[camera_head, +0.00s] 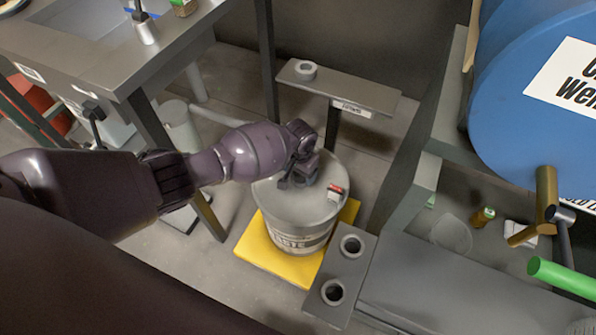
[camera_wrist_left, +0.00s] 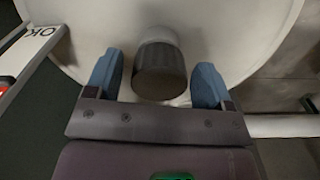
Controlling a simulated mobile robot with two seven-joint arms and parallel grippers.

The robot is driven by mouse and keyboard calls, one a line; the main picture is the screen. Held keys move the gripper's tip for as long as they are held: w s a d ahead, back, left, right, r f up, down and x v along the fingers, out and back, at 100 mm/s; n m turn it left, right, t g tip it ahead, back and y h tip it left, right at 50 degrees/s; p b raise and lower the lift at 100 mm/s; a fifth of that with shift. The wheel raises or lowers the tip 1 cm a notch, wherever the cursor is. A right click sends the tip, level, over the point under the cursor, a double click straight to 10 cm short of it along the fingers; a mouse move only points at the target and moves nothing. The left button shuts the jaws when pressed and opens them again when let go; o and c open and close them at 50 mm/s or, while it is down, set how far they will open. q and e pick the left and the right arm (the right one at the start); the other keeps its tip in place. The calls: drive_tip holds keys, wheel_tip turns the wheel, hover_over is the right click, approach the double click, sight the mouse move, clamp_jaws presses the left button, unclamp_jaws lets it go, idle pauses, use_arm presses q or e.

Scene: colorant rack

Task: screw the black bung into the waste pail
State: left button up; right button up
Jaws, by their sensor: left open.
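The waste pail (camera_head: 290,235) is a grey, round, lidded pail marked "WASTE" in the head view. My left gripper (camera_head: 297,180) is over its lid. In the left wrist view the black bung (camera_wrist_left: 160,75) is a dark ribbed cap with a pale collar (camera_wrist_left: 158,35) just beyond it, against the pail's pale lid (camera_wrist_left: 230,30). The open left gripper (camera_wrist_left: 157,84) has one blue finger on each side of the bung, with a visible gap on both sides. In the head view the gripper hides the bung. How far the bung is seated cannot be told. My right gripper is out of view.
The pail stands on a yellow mat (camera_head: 248,248). A small red and white item (camera_head: 335,191) is at the lid's right edge. A grey block with two round holes (camera_head: 340,268) is close at right. A labelled shelf (camera_head: 350,92) is behind; a blue drum (camera_head: 530,90) stands right.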

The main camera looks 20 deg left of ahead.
use_arm(q)
drive_tip(key=n+p, duration=0.1)
drive_tip(key=n, duration=0.5)
drive_tip(key=shift+w+d+r+p, duration=0.1)
drive_tip(key=shift+d+r+p, duration=0.1)
drive_tip(key=shift+p, duration=0.15)
drive_tip(key=n, duration=0.2)
drive_tip(key=shift+n, duration=0.4)
drive_tip(key=shift+f+n+p, duration=0.2)
drive_tip(key=shift+n+p, duration=0.1)
drive_tip(key=shift+n, duration=0.7)
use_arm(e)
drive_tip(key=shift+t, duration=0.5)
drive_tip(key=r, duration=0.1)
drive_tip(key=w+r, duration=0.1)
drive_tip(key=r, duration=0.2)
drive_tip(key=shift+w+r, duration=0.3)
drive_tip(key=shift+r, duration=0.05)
use_arm(q)
drive_tip(key=shift+c, duration=0.3)
